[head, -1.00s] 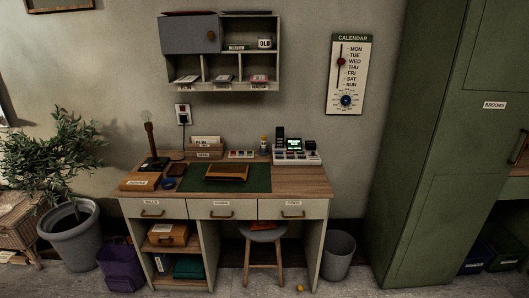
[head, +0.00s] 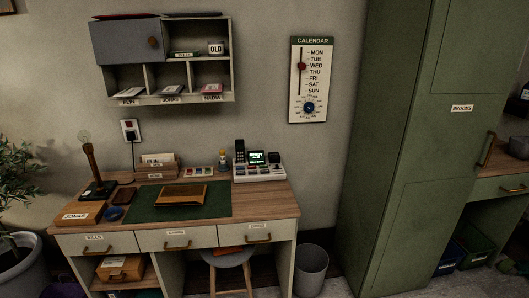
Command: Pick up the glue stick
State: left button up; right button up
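A small upright item with a pale body and a coloured top (head: 223,160) stands at the back of the desk (head: 270,203), left of the grey desk device. It may be the glue stick, but it is too small to tell. No other glue stick can be made out. Neither of my grippers is in view.
The grey device (head: 260,173) with a lit screen stands at the back right of the desk. A card box (head: 158,170), a lamp (head: 90,160) and a brown case (head: 181,195) on a green mat (head: 143,213) also stand there. A stool (head: 230,258) and bin (head: 312,262) are below. A green cabinet (head: 405,150) stands right.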

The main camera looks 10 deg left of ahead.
aim_at(223, 151)
jog(key=i, duration=1.05)
jog(key=u, duration=1.2)
jog(key=i, duration=0.65)
jog(key=u, duration=0.7)
